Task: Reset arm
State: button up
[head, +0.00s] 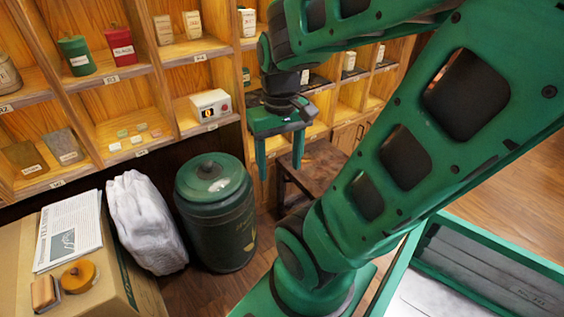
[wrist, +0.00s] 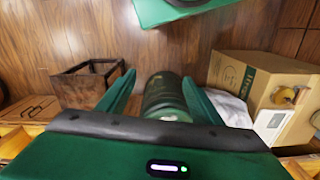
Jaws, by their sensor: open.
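My gripper (head: 279,165) is open and empty, with its two green fingers pointing down in front of the wooden shelving. In the wrist view the fingers (wrist: 158,90) stand apart with nothing held between them. My green arm bends over from the right side of the head view. Behind and below the gap between the fingers, the wrist view shows a dark green canister (wrist: 165,97).
A wooden shelf (head: 184,60) holds tins and boxes. The green canister (head: 216,215) stands on the floor beside a white sack (head: 146,222) and a cardboard box (head: 30,265) with a newspaper (head: 70,232). A dark wooden stool (head: 312,172) stands near my gripper.

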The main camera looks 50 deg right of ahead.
jog(key=shift+s+a+r+m, duration=0.1)
jog(key=shift+s+r+m, duration=0.25)
jog(key=shift+s, duration=0.2)
jog(key=shift+s+a+r+m, duration=0.1)
jog(key=shift+s+r+m, duration=0.2)
jog(key=shift+s, duration=0.2)
jog(key=shift+w+d+f, duration=0.1)
jog(key=shift+w+f, duration=0.2)
jog(key=shift+w, duration=0.3)
